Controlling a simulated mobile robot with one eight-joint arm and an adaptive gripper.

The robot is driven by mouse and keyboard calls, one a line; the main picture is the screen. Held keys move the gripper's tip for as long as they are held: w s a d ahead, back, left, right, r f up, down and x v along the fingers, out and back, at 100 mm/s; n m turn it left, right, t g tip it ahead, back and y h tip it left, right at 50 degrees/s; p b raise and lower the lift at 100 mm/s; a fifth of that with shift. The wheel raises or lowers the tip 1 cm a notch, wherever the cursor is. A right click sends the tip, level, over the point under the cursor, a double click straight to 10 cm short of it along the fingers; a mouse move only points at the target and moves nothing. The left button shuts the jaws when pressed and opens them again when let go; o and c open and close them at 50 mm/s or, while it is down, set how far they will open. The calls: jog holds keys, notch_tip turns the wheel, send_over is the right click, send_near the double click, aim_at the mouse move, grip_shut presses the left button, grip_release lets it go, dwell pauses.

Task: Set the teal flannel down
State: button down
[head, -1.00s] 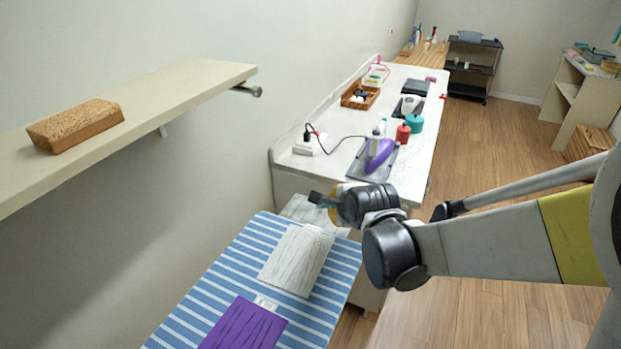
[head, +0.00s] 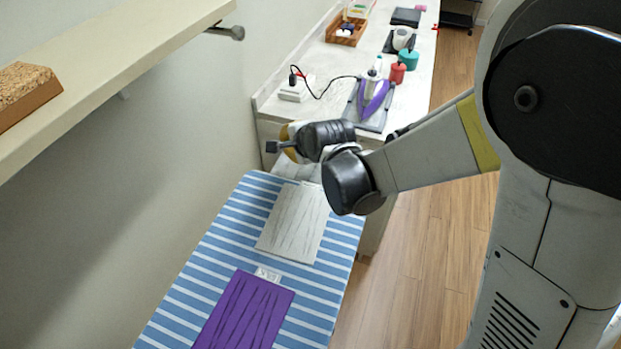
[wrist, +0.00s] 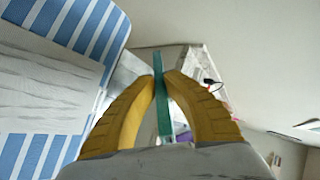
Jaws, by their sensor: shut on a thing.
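The teal flannel (wrist: 162,110) shows in the wrist view as a thin edge-on strip between the yellow fingers. My gripper (wrist: 160,80) is shut on it. In the head view my wrist is beyond the far end of the blue-and-white striped board (head: 196,296), and it hides most of the gripper; I cannot make out the flannel there. A white flannel (head: 293,222) lies flat at the board's far end, and it also shows at the left of the wrist view (wrist: 45,88). A purple flannel (head: 243,312) lies flat nearer to me.
A wall shelf (head: 110,72) at the left carries a cork-topped block (head: 24,92). A white counter (head: 330,70) beyond the board holds an iron (head: 374,98), a wooden tray (head: 345,32), a red container (head: 397,73) and a cord. Open floor lies to the right.

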notch_tip(320, 180, down, 6)
jog(key=b, duration=0.4)
jog(key=shift+r, duration=0.2)
jog(key=c, duration=1.7)
grip_release()
jog(key=shift+r, duration=0.1)
jog(key=p+v, duration=0.4)
jog(key=v, duration=0.4)
